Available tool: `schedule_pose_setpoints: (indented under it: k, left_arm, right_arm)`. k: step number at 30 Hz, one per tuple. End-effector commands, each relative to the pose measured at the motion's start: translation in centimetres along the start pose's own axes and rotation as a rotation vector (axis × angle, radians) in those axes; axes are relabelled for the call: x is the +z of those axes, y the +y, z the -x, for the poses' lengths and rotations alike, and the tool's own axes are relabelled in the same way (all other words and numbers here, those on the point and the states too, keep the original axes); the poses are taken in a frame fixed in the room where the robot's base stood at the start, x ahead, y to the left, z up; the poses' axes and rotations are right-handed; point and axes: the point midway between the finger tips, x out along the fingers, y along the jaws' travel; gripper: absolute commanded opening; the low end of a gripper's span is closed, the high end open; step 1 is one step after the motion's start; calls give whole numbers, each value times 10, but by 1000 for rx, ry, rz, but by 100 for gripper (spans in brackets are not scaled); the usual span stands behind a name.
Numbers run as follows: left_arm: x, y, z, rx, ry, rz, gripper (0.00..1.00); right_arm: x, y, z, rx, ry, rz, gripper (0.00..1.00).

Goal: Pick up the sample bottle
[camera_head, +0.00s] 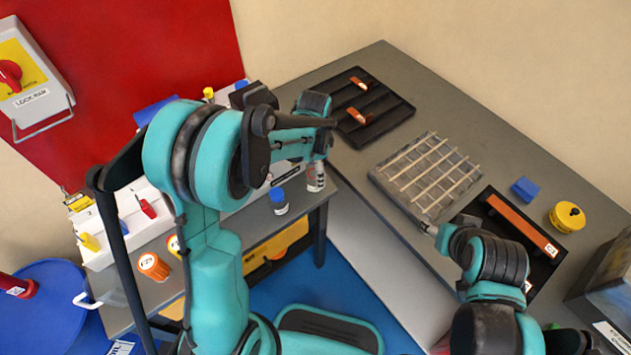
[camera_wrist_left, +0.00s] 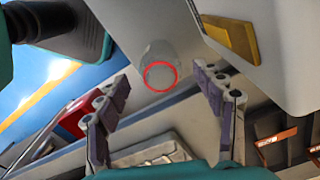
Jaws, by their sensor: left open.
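My left gripper (camera_wrist_left: 164,88) is open, with its two fingers apart and nothing between their pads. A pale, see-through bottle with a red ring (camera_wrist_left: 160,65) shows beyond the gap between the fingertips in the left wrist view. In the head view a clear bottle (camera_head: 316,177) stands on the grey side bench, just below my left wrist. A small white bottle with a blue cap (camera_head: 279,203) stands to its left. I cannot tell for sure which is the sample bottle. My right gripper (camera_head: 432,230) is by the wire-grid rack; its fingers are too small to read.
The grey workbench (camera_head: 400,85) holds a black tray with copper pieces (camera_head: 362,105), the wire-grid rack (camera_head: 425,178), a blue block (camera_head: 525,189) and a yellow round tin (camera_head: 567,217). An orange-capped jar (camera_head: 153,266) and a white holder (camera_head: 125,225) stand at the side bench's left.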

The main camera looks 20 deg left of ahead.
Motion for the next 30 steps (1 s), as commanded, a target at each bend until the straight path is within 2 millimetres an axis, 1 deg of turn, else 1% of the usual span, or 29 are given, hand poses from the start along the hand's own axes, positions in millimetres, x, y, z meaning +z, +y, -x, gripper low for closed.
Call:
schedule_pose_setpoints:
  k: [1, 6, 8, 10, 15, 16, 17, 18, 20, 21, 22, 30]
  left_arm:
    - [0, 0, -8, 0, 0, 1, 68]
    - [2, -1, -36, 0, 0, 1, 68]
    - [2, -1, -43, -1, 1, 1, 68]
    - [2, -1, -46, -1, 1, 1, 68]
    - [2, -1, -45, -1, 1, 1, 68]
    - [2, -1, -44, -1, 1, 1, 65]
    - [2, -1, -44, -1, 1, 1, 57]
    - [2, -1, -44, -1, 1, 1, 47]
    - [2, -1, -44, -1, 1, 1, 31]
    - [2, -1, -44, -1, 1, 1, 20]
    - [2, -1, -44, -1, 1, 1, 16]
    - [2, -1, -44, -1, 1, 1, 15]
  right_arm:
    - [3, 0, -4, 0, 0, 0, 53]
    - [11, 0, -16, 0, 0, 0, 53]
    - [13, 0, -18, 0, 0, 0, 53]
    - [13, 0, -18, 0, 0, 0, 53]
    - [12, 0, -17, 0, 0, 0, 53]
    - [12, 0, -17, 0, 0, 0, 53]
    - [12, 0, -17, 0, 0, 0, 53]
    - [12, 0, -17, 0, 0, 0, 53]
    - [12, 0, -17, 0, 0, 0, 53]
    - [12, 0, -17, 0, 0, 0, 53]
    - [12, 0, -17, 0, 0, 0, 53]
    - [12, 0, -17, 0, 0, 0, 53]
